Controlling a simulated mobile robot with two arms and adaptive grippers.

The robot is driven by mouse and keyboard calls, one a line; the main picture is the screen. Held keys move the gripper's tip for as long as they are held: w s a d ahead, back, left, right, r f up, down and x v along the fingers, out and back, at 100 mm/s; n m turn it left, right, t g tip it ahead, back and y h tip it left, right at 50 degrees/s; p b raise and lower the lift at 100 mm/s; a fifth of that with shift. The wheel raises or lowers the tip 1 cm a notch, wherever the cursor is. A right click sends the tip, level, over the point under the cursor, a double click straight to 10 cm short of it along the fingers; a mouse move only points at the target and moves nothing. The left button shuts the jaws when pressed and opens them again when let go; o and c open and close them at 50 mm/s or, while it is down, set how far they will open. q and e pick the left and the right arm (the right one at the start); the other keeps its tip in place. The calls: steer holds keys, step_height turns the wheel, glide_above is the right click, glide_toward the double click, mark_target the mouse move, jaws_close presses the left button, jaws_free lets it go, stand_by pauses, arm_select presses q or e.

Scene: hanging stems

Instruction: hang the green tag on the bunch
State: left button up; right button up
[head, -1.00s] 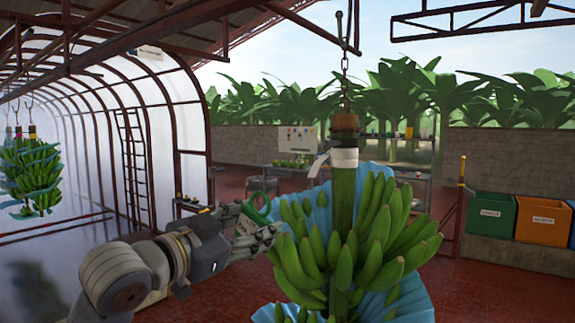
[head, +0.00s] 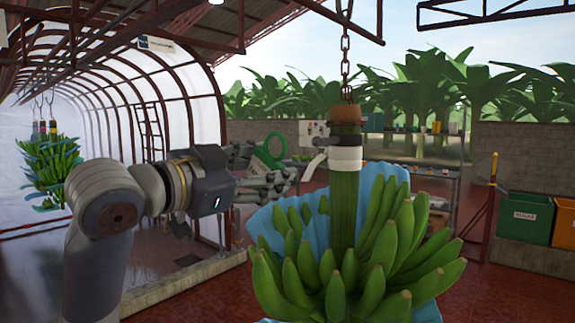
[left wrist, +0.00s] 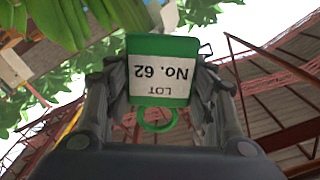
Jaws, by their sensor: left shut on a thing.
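In the left wrist view the tag (left wrist: 160,73) sits between the fingers (left wrist: 158,100), with a white label reading "LOT No. 62" upside down and a green ring. The banana bunch (head: 375,245) hangs from a chain by its green stem (head: 343,190), which has a white band (head: 345,158) below a brown cap. The tag is apart from the stem. My right gripper is not in view.
A blue sheet (head: 275,222) wraps behind the bunch. Another bunch (head: 50,170) hangs far left near the arched tunnel. A shelf table (head: 440,180) stands behind, and green and orange bins (head: 526,218) are at right.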

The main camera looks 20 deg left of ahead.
arm_select(q)
steer(key=shift+w+d, duration=0.15)
steer(key=shift+w, duration=0.4)
steer(key=shift+r, duration=0.1)
steer(key=shift+w+d+r, duration=0.1)
steer(key=shift+w+d, duration=0.05)
steer(key=shift+w, duration=0.15)
steer(key=x, duration=0.2)
steer(key=p+x, duration=0.1)
steer(key=x, duration=0.1)
steer(key=shift+w+d, duration=0.2)
steer(key=shift+d, duration=0.3)
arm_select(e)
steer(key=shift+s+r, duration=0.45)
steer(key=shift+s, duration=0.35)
arm_select(q)
steer(key=shift+w, duration=0.1)
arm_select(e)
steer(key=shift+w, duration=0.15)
arm_select(q)
steer(key=shift+p+x, duration=0.35)
steer(key=shift+x, duration=0.45)
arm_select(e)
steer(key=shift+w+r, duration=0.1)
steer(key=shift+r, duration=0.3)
